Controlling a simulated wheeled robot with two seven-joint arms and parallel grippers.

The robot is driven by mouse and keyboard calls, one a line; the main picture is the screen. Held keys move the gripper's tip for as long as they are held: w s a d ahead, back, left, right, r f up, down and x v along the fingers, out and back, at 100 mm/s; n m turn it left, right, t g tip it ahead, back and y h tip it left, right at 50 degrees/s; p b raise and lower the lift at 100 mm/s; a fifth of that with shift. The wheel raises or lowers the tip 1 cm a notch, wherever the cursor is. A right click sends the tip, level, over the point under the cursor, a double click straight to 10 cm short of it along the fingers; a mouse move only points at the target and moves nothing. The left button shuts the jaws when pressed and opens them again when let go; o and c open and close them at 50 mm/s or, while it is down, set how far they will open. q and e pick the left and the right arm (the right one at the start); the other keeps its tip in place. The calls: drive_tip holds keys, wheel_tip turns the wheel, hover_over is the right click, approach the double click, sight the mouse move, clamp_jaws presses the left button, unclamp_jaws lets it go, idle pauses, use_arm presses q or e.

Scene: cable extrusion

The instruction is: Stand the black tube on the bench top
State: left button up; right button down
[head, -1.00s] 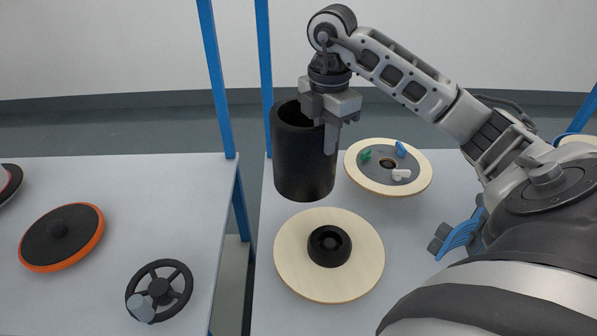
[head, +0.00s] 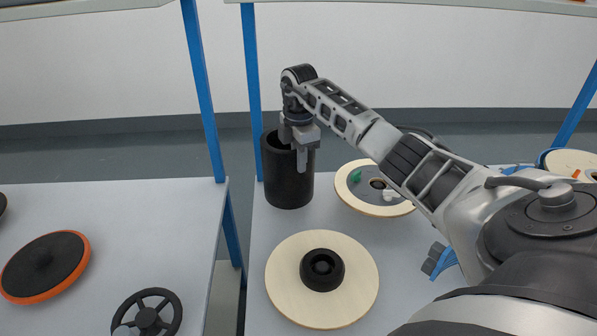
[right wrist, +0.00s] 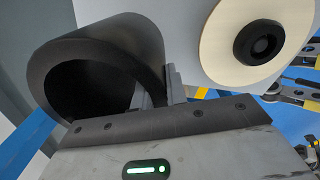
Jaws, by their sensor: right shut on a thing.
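The black tube (head: 285,188) is upright, open end up, at the far left corner of the right bench top (head: 385,270). I cannot tell whether its base touches the bench or is just above it. My right gripper (head: 303,158) is shut on the tube's wall at the rim, on its right side, and reaches it from above. In the right wrist view the tube's open mouth (right wrist: 85,85) is at the left, beside the gripper fingers (right wrist: 160,88). My left gripper is in neither view.
A pale disc with a black hub (head: 290,285) lies in front of the tube. Another pale disc (head: 350,193) with small coloured clips is right of it. A blue post (head: 250,90) stands just behind the tube. A gap separates the left bench (head: 130,215).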

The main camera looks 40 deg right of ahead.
sight(285, 188)
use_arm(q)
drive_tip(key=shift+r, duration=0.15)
use_arm(e)
drive_tip(key=f, duration=0.3)
drive_tip(key=shift+w+d+f, duration=0.15)
drive_tip(key=shift+w+f, duration=0.1)
drive_tip(key=shift+f, duration=0.1)
drive_tip(key=c, duration=1.4)
unclamp_jaws()
drive_tip(key=shift+f, duration=0.15)
